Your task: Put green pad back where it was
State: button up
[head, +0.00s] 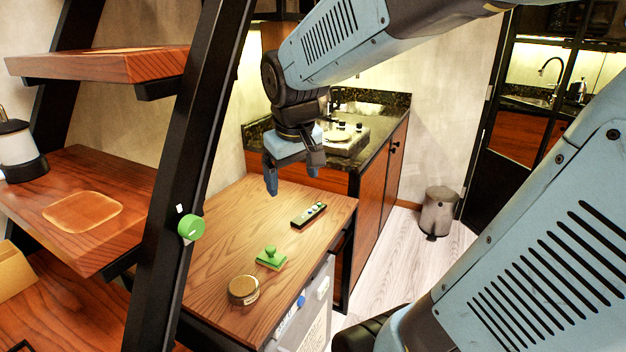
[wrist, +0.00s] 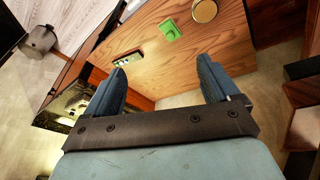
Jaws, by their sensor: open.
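The green pad (head: 271,258) is a small square with a knob on top. It lies on the wooden counter top (head: 225,235), between a round tin and a dark remote. It also shows in the wrist view (wrist: 170,30), beyond my fingertips. My gripper (head: 285,180) hangs above the far part of the counter, apart from the pad. In the wrist view my gripper (wrist: 162,75) has its two blue fingers spread wide with nothing between them.
The round tin (head: 243,290) and the remote (head: 308,215) flank the pad. A bin (head: 438,212) stands on the floor at right.

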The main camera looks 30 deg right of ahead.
jog(key=s+r+m+t+y, duration=0.1)
jog(key=s+r+t, duration=0.1)
jog(key=s, duration=0.7)
jog(key=shift+r+m, duration=0.4)
jog(key=shift+r, duration=0.05)
jog(key=shift+s+d, duration=0.1)
jog(key=shift+s, duration=0.05)
jog(key=shift+c, duration=0.2)
